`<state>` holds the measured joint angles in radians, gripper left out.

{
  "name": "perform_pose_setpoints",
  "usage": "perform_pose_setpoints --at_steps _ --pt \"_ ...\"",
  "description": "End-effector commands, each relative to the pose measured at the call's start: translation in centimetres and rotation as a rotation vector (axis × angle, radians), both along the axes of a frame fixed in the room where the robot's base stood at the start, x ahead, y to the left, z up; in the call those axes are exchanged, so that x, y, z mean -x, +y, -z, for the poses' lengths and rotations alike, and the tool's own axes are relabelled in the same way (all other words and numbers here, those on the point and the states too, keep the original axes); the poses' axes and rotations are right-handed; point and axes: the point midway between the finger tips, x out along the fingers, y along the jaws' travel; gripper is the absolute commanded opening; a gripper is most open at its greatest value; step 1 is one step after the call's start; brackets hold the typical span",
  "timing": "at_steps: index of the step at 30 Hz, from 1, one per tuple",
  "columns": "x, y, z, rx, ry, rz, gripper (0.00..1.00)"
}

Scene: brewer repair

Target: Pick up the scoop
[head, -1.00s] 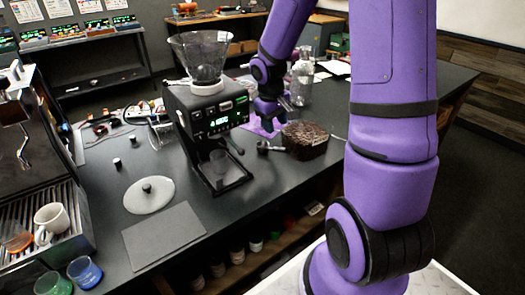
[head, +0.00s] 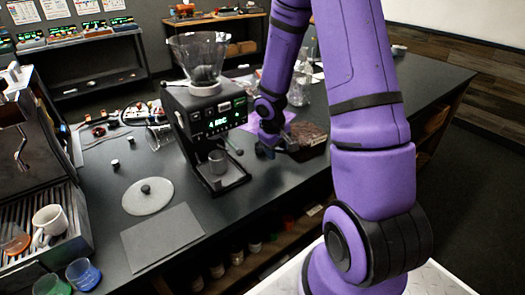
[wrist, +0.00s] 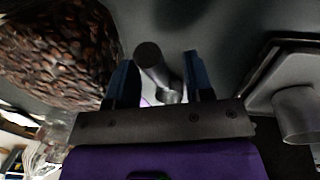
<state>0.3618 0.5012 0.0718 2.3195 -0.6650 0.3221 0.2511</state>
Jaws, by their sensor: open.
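The scoop (wrist: 151,60) shows in the wrist view as a dark cylindrical part with a shinier metal part behind it. It lies between the two blue fingers of my gripper (wrist: 159,68), with a gap visible on either side. In the head view my gripper (head: 267,150) is low over the counter, between the grinder and the bag of beans. It is open. The scoop is mostly hidden there behind my gripper, and I cannot tell its outline.
A grey mat (head: 162,237) lies nearer.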

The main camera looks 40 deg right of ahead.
Motion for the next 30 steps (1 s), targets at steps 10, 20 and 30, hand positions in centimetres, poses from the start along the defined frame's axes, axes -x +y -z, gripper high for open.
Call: perform_pose_setpoints --at_steps 10,20,30 --pt "0.0 -0.1 0.8 0.000 -0.001 0.000 0.48" --pt "0.0 -0.1 0.8 0.000 -0.001 0.001 0.00" --pt "-0.1 -0.2 -0.3 0.001 -0.004 0.002 0.00"
